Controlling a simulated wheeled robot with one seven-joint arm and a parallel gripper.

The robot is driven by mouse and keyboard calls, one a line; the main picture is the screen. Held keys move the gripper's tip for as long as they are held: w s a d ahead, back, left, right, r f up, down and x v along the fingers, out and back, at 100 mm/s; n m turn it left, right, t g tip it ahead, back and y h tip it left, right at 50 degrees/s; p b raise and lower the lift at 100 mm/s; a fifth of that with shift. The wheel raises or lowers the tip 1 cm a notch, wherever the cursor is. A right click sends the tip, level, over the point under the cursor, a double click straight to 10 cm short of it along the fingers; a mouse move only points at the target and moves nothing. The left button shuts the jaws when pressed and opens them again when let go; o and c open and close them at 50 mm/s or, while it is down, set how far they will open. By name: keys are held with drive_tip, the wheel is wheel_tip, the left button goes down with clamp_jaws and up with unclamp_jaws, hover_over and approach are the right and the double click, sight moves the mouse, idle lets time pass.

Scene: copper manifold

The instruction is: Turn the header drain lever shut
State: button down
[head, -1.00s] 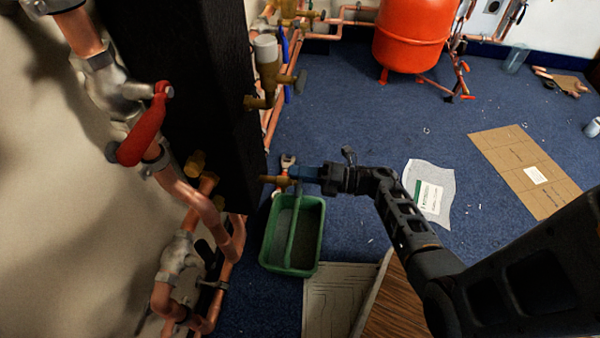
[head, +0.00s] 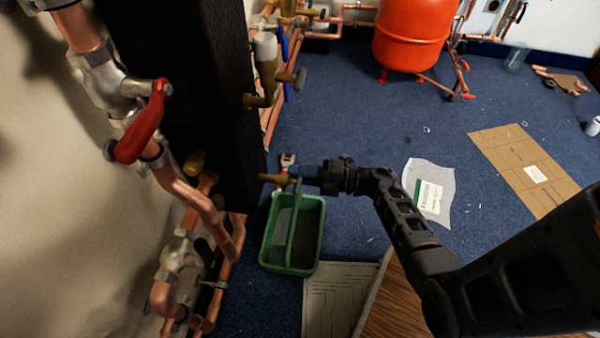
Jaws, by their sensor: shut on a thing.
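The header drain valve (head: 275,179), a small brass fitting, sticks out to the right from the lower edge of the dark upright panel. My gripper (head: 303,172) reaches in from the right and is shut at the valve's outer end, on the drain lever. The fingers hide most of the lever, so its exact angle cannot be told. A green divided caddy (head: 320,240) stands on the floor just below the valve and gripper.
A large red lever (head: 140,125) sits on the copper pipework at left. The dark panel (head: 215,100) stands close left of the gripper. A red tank (head: 412,35) stands at the back. Paper (head: 430,190) and cardboard (head: 525,165) lie on the open blue floor at right.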

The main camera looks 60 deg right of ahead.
drive_tip(key=shift+f, duration=0.1)
drive_tip(key=c, duration=1.1)
unclamp_jaws()
drive_tip(key=shift+v, duration=3.95)
